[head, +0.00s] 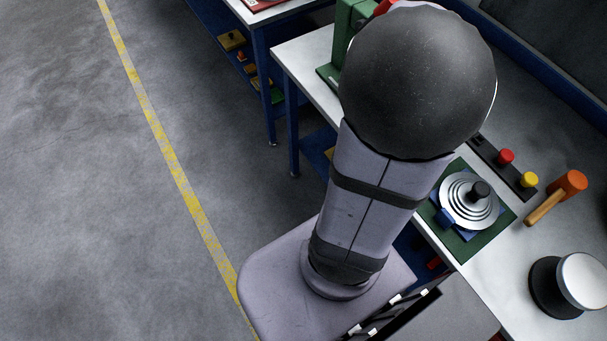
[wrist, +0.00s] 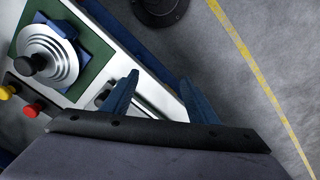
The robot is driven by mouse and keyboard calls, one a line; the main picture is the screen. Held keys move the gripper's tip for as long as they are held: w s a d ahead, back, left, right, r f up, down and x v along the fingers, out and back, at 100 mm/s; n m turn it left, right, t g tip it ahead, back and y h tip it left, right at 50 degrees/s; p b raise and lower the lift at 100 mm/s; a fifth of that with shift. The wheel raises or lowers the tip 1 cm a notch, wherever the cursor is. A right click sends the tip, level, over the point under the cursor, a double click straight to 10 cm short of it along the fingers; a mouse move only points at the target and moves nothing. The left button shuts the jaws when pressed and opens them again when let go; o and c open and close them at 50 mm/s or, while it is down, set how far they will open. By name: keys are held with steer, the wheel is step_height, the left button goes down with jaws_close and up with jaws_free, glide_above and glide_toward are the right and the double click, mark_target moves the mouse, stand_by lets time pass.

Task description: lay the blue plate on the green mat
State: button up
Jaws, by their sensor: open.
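The green mat (head: 466,251) lies on the white bench in the head view, and it also shows at the upper left of the wrist view (wrist: 101,52). The blue plate (head: 445,218) lies on the mat, mostly covered by a round silver stepped piece (head: 460,209) with a black knob. In the wrist view a blue edge and tab of the plate (wrist: 66,29) show beside the silver piece. My gripper (wrist: 159,77) is open and empty, its two blue fingers wide apart, to the right of the mat in the wrist view. It is hidden in the head view.
A black strip with red and yellow knobs (head: 505,157), an orange-headed mallet (head: 569,182) and a black round object with a silver top (head: 583,277) stand near the mat. A green device (head: 344,30) stands farther back. Bare bench lies between the mat and the round object.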

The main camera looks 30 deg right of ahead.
steer(key=w+a+n, duration=0.2)
steer(key=a+n, duration=0.1)
steer(key=a, duration=0.4)
steer(key=w+a+f+n, duration=0.1)
steer(key=w+a+n, duration=0.1)
steer(key=a+n, duration=0.2)
steer(key=w+a+f+n, duration=0.1)
steer(key=w+a+n, duration=0.1)
steer(key=a, duration=0.8)
steer(key=shift+a+f+n, duration=0.2)
steer(key=shift+n, duration=0.6)
step_height(320, 180, down, 13)
steer(key=b, duration=1.2)
steer(key=shift+b, duration=0.4)
